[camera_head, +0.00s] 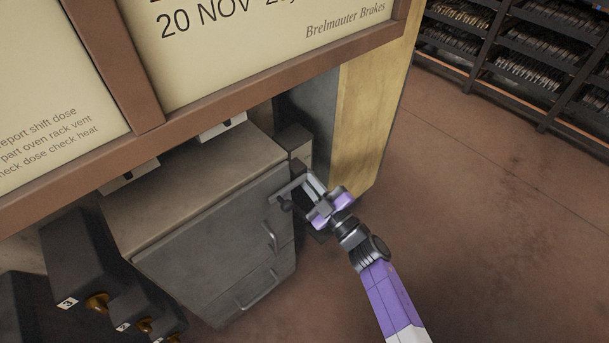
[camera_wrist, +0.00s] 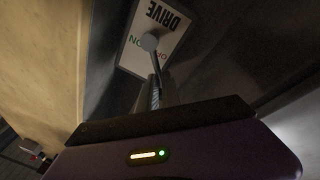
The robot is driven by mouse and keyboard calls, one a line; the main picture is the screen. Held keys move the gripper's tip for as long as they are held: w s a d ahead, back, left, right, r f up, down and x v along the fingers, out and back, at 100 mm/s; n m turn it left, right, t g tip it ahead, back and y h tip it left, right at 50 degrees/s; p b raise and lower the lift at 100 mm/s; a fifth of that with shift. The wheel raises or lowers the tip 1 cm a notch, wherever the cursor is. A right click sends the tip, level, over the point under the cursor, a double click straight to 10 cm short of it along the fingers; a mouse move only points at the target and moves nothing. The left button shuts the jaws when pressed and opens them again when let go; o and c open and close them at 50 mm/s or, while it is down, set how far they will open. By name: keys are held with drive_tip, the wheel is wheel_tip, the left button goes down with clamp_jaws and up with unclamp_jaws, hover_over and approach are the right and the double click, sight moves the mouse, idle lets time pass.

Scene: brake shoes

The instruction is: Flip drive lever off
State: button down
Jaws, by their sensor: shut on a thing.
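In the wrist view, a white plate (camera_wrist: 133,52) reads DRIVE upside down, with green ON lettering at left and red lettering at right, partly covered. The drive lever (camera_wrist: 156,68) has a round grey hub over the plate, and its shaft runs down toward my gripper (camera_wrist: 157,98), slightly tilted. My gripper is shut on the lever's near end; the exact contact is dark and partly hidden. In the head view, my gripper (camera_head: 296,190) is at the right end of the grey cabinet; the plate cannot be made out there.
A yellowish panel (camera_head: 365,110) stands just behind my gripper. A brown-framed sign (camera_head: 255,50) overhangs the cabinet. Dark boxes (camera_head: 90,258) with brass knobs are at lower left. Floor at right is clear, with shelving (camera_head: 520,60) beyond.

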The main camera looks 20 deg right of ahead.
drive_tip(key=c, duration=1.5)
unclamp_jaws()
drive_tip(key=shift+c, duration=0.2)
drive_tip(key=p+v, duration=0.2)
drive_tip(key=v, duration=0.6)
drive_tip(key=shift+w+a, duration=0.1)
